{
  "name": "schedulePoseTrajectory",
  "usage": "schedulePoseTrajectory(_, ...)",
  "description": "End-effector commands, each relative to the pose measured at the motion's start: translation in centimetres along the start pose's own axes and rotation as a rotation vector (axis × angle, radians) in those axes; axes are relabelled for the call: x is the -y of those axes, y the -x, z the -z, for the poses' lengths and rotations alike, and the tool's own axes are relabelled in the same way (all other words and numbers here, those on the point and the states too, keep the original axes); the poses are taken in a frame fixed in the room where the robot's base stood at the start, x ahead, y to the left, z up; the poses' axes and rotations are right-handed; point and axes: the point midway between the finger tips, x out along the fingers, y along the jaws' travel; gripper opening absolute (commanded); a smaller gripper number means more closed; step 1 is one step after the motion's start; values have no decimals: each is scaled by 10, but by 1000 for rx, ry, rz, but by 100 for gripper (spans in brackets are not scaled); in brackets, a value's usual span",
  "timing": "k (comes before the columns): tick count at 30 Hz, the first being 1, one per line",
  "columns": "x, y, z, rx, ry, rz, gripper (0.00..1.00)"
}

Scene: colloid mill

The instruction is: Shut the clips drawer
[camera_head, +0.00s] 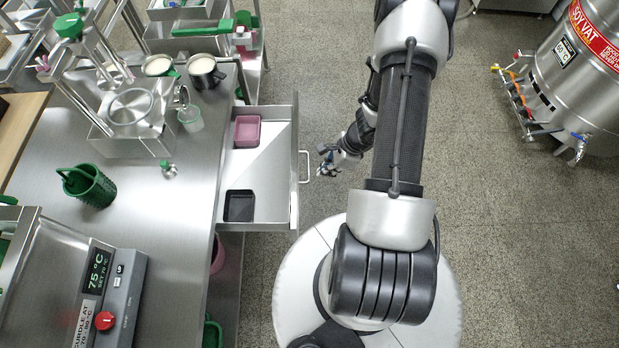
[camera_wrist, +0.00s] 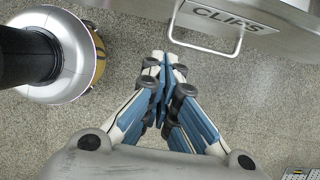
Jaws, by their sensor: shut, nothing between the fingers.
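The clips drawer (camera_head: 262,185) stands pulled out from the steel bench in the head view, with a pink tray (camera_head: 247,131) and a black tray (camera_head: 239,206) inside. Its handle (camera_head: 305,166) is on the front face at the right. In the wrist view the drawer front with the "CLIPS" label (camera_wrist: 234,18) and the handle (camera_wrist: 207,50) show at the top. My gripper (camera_head: 326,160) is just right of the handle, apart from it. In the wrist view my gripper (camera_wrist: 164,62) is shut and empty, with floor below it.
The steel bench (camera_head: 180,235) lies left of the drawer, with a green basket (camera_head: 88,185), a mill and cups on it. A soy vat (camera_head: 585,85) stands at the far right. The floor (camera_head: 500,250) between is clear.

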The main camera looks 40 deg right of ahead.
Motion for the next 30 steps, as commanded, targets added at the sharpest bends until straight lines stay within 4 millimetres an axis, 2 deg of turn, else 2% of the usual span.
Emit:
schedulePoseTrajectory(1, -1, -17, 2, 0, 1, -3, 0)
schedulePoseTrajectory(5, -1, -42, 2, -1, 2, -2, 0)
schedulePoseTrajectory(9, 0, -44, -22, -1, 6, 0, 0)
schedulePoseTrajectory(13, 0, -48, -33, -1, 3, 0, 0)
schedulePoseTrajectory(30, 2, -48, -38, -1, 3, 1, 0)
